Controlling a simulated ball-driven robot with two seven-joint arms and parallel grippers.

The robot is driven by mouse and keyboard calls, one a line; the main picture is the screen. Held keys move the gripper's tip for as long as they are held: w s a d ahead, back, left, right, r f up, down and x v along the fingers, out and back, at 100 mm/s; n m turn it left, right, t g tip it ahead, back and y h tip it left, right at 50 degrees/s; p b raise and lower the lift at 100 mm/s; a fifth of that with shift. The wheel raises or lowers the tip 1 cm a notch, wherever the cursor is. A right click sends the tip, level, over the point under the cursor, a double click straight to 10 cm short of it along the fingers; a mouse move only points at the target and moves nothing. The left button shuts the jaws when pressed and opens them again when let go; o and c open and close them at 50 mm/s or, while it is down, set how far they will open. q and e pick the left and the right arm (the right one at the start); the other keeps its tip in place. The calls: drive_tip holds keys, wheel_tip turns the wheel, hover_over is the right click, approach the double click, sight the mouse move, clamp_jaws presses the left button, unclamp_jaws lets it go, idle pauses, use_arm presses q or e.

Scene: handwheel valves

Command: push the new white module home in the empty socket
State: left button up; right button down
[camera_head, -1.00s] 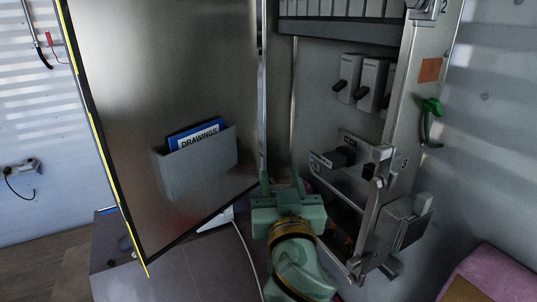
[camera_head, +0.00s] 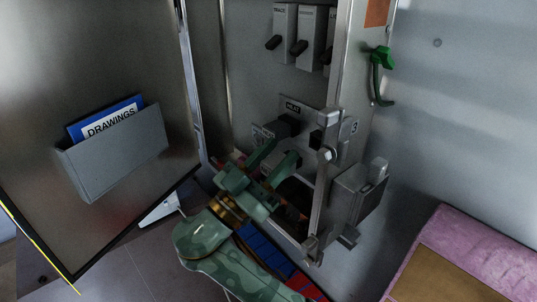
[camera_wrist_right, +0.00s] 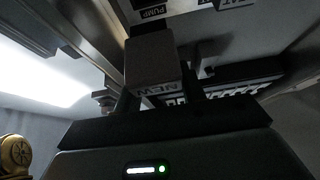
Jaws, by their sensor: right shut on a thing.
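The new module (camera_wrist_right: 150,66), a pale block marked NEW and in shadow, sits between the two fingers of my right gripper in the right wrist view. My right gripper (camera_head: 277,158) is shut on it, close in front of the lower cabinet panel. The module's far end points at the panel beside the PUMP label (camera_wrist_right: 150,12). My left gripper is not in view.
A dark block (camera_head: 286,126) sits under the HEAT label (camera_head: 293,107), close to my fingers. Switch modules (camera_head: 311,37) are above. The metal cabinet frame (camera_head: 326,180) stands right of my gripper. The open door with its DRAWINGS pocket (camera_head: 118,155) is at left.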

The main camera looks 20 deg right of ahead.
drive_tip(key=shift+w+f, duration=0.1)
drive_tip(key=shift+w, duration=0.1)
drive_tip(key=shift+s+f+b, duration=0.1)
drive_tip(key=shift+b, duration=0.7)
drive_tip(key=shift+w+d+b, duration=0.15)
drive_tip(key=shift+w+d, duration=0.15)
drive_tip(key=shift+d, duration=0.6)
drive_tip(key=shift+w+d+b, duration=0.2)
drive_tip(key=shift+w+d, duration=0.15)
drive_tip(key=shift+d, duration=0.55)
drive_tip(key=shift+w+d+b, duration=0.15)
drive_tip(key=shift+w+d, duration=0.15)
drive_tip(key=shift+d, duration=0.6)
drive_tip(key=shift+w+d+b, duration=0.25)
drive_tip(key=shift+d+b, duration=0.1)
drive_tip(key=shift+d, duration=0.35)
drive_tip(key=shift+w+d+b, duration=0.25)
drive_tip(key=shift+d+b, duration=0.05)
drive_tip(key=shift+d, duration=0.4)
drive_tip(key=c, duration=0.7)
unclamp_jaws()
drive_tip(key=shift+c, duration=0.2)
